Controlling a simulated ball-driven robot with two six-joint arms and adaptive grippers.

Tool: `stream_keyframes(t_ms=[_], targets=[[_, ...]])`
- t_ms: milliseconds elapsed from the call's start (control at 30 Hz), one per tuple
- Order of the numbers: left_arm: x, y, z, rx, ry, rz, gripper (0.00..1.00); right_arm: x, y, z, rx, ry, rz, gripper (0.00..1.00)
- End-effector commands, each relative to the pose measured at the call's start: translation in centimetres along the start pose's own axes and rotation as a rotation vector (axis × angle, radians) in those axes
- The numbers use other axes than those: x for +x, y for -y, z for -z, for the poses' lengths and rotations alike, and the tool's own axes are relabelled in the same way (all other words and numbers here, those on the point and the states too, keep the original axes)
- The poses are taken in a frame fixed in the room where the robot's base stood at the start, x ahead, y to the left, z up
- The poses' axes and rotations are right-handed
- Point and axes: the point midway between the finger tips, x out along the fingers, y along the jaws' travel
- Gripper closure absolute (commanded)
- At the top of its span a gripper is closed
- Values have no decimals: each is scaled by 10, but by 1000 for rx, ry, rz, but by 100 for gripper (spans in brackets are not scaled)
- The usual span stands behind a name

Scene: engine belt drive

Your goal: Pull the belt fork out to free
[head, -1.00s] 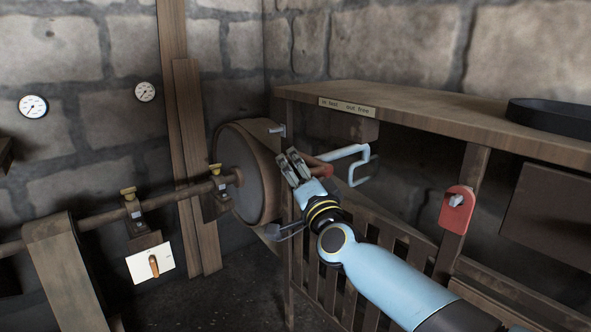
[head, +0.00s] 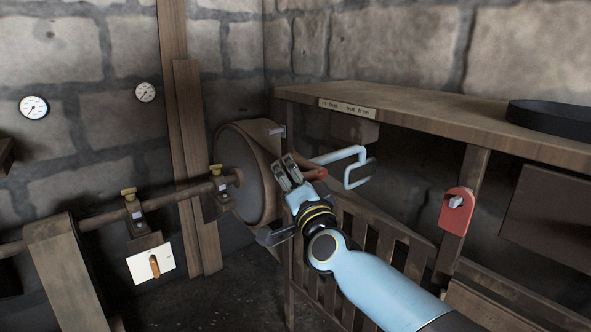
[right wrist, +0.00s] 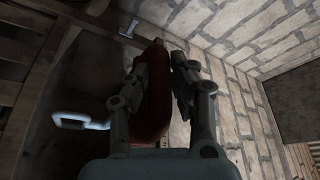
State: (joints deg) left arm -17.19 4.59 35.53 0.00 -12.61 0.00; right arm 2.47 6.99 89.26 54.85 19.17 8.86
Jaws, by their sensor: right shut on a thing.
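The belt fork is a pale blue bent bar (head: 357,150) with a loop at its right end, below the bench top. Its red handle (head: 317,174) shows beside my right gripper (head: 287,172). In the right wrist view the red handle (right wrist: 154,90) lies between the two fingers of my right gripper (right wrist: 158,75), which is shut on it. The pale loop (right wrist: 82,121) also shows there at the left. The gripper hides part of the handle in the head view. My left gripper is not in view.
A label (head: 347,107) is on the edge of the wooden bench (head: 440,125). A large pulley drum (head: 245,165) on a shaft (head: 100,219) stands left of my gripper. A red plate with a grey lever (head: 457,208) is on the right post. Wooden slats (head: 385,247) stand below.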

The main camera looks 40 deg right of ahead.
Motion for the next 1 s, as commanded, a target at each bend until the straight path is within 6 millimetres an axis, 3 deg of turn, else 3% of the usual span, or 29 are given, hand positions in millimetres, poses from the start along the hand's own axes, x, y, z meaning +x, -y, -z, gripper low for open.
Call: stream_keyframes(t_ms=[300,333,500,800,1000], targets=[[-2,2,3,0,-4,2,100,-4,4,-9,2,5,-3,100],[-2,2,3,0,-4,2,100,-4,4,-9,2,5,-3,75],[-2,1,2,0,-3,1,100,-4,5,-9,2,3,-3,55],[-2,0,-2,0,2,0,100,-7,4,-8,1,2,-2,55],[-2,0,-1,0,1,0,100,-39,4,-9,1,4,-5,55]])
